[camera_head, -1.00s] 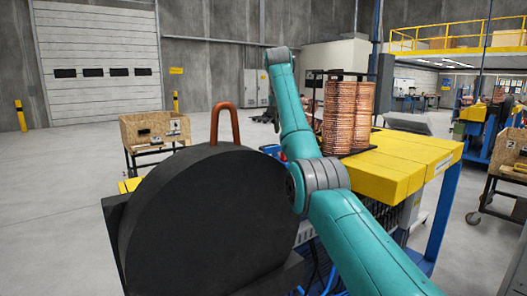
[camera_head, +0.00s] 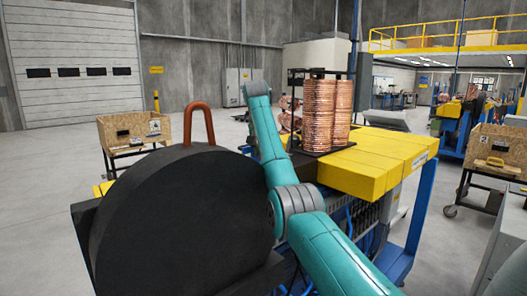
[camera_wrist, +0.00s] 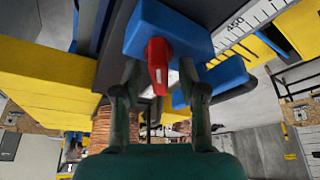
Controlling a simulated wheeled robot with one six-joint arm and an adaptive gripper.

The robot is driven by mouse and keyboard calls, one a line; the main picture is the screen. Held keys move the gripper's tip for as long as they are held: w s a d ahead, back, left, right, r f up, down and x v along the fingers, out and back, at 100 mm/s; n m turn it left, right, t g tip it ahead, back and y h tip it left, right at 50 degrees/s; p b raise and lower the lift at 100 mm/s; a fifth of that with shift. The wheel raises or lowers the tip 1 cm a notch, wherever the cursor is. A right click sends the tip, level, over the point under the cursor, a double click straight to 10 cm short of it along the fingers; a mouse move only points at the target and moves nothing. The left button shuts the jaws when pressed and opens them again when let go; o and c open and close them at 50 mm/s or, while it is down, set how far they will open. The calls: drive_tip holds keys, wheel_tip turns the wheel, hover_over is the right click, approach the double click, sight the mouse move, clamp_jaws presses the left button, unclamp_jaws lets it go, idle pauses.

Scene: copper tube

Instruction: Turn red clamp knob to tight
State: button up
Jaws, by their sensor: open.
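The red clamp knob (camera_wrist: 157,65) is a short red lever on a blue clamp block (camera_wrist: 178,32), seen at the upper middle of the wrist view. My gripper (camera_wrist: 160,82) is open, with one dark finger on each side of the knob's lower end. I cannot tell whether either finger touches it. In the head view the knob and my gripper are hidden; only my teal arm shows, reaching past a large black disc.
A ruler scale (camera_wrist: 240,24) runs beside the clamp block. Yellow blocks (camera_head: 375,160) form the machine's top, with copper coils (camera_head: 320,115) standing on it. The large black disc (camera_head: 180,215) with an orange handle (camera_head: 199,122) fills the near left. Wooden carts stand on the floor.

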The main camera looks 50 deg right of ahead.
clamp_jaws()
drive_tip(key=shift+m, duration=0.3)
drive_tip(key=m+g, duration=0.1)
drive_tip(key=m, duration=0.2)
drive_tip(key=shift+g, duration=0.3)
drive_tip(key=shift+m+g, duration=0.4)
drive_tip(key=shift+m, duration=1.2)
